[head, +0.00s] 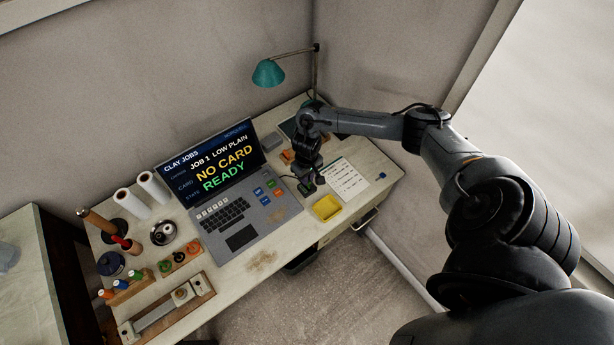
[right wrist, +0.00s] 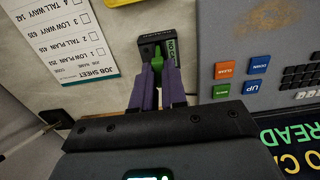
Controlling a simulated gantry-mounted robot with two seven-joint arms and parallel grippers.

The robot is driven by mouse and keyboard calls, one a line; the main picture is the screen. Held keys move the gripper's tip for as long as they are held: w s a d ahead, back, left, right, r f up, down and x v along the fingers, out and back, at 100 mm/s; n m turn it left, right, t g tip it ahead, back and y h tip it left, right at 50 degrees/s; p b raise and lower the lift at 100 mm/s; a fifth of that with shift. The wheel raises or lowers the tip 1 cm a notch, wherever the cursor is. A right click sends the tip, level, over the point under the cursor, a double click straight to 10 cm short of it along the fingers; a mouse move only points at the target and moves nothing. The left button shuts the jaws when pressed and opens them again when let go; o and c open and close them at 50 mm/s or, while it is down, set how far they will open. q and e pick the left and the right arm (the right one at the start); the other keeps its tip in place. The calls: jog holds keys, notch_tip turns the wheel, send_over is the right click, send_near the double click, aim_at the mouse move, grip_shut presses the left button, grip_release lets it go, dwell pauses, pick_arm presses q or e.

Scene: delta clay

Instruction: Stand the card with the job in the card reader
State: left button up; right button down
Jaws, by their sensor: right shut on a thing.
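My right gripper (head: 310,180) is over the desk between the laptop and the job sheet. In the right wrist view its purple fingers (right wrist: 158,90) are shut on a narrow green piece, which looks like a card (right wrist: 157,72) seen nearly edge-on. The dark card reader (right wrist: 150,45) is right beyond the fingertips, and its small display reads NO CARD. I cannot tell whether the card touches the reader or its slot. The laptop screen (head: 213,168) reads JOB 1 LOW PLAIN, NO CARD, READY. The job sheet (head: 346,181) lies flat beside the reader. My left gripper is out of view.
A yellow tray (head: 326,208) sits near the desk's front edge, close to my gripper. Orange items (head: 287,156) stand behind the gripper, and a green lamp (head: 268,73) is at the back. Rolls, tools and bottles crowd the left end.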

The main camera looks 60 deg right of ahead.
dwell(0.4)
jog(key=shift+p, duration=0.6)
jog(key=shift+f, duration=0.3)
dwell(0.5)
jog(key=shift+f+b, duration=0.4)
jog(key=shift+f, duration=0.4)
jog(key=c, duration=0.8)
grip_release()
